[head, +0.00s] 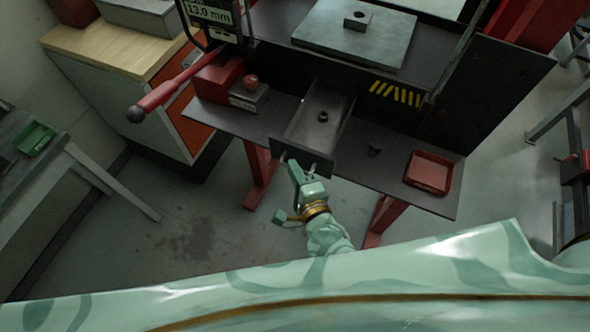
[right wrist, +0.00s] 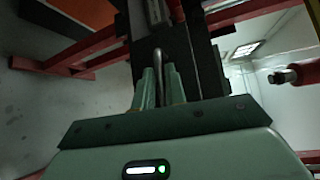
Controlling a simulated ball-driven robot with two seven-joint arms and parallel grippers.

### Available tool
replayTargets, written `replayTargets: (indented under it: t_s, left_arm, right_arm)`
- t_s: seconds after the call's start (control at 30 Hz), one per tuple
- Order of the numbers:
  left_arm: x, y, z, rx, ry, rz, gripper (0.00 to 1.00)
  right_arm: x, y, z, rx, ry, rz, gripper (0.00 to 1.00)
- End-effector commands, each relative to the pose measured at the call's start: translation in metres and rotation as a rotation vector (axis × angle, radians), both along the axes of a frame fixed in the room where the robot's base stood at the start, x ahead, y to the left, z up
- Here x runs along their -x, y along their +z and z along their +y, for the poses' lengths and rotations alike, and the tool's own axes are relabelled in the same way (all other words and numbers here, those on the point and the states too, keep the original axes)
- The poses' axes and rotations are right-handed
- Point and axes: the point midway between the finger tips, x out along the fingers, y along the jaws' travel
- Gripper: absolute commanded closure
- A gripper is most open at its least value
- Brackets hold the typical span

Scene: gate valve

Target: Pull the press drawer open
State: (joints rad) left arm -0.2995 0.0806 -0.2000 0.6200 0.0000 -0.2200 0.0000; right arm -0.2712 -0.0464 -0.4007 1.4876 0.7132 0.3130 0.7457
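The press drawer (head: 337,102) stands partly out below the press table, with its dark front panel (head: 322,163) toward me. A small dark ring-like part (head: 322,117) lies inside it. My right gripper (head: 294,169) is at the drawer front. In the right wrist view its two green fingers (right wrist: 159,88) stand on either side of the metal drawer handle (right wrist: 157,62), close against it, and look shut on it. The handle is partly hidden by the gripper in the head view. My left gripper is not in view.
A red tray (head: 429,172) and a small dark part (head: 374,150) sit on the shelf to the right. A red-handled lever (head: 160,95) juts out at left. A green bin (head: 35,138) is on the left bench. The floor before the drawer is clear.

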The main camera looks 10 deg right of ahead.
Motion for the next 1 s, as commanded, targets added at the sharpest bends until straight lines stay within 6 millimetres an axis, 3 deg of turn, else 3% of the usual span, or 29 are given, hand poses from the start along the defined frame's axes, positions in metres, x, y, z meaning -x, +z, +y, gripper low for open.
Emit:
replayTargets:
  t_s: [0.33,0.47,1.0]
  left_arm:
    - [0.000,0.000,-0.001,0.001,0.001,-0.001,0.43]
    - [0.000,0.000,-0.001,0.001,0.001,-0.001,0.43]
    - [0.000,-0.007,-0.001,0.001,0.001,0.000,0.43]
  right_arm:
    - [0.001,0.000,0.000,0.000,0.000,0.000,0.69]
    - [0.012,0.001,-0.003,0.001,-0.001,0.002,0.69]
    - [0.137,0.020,-0.029,0.001,0.001,0.002,0.69]
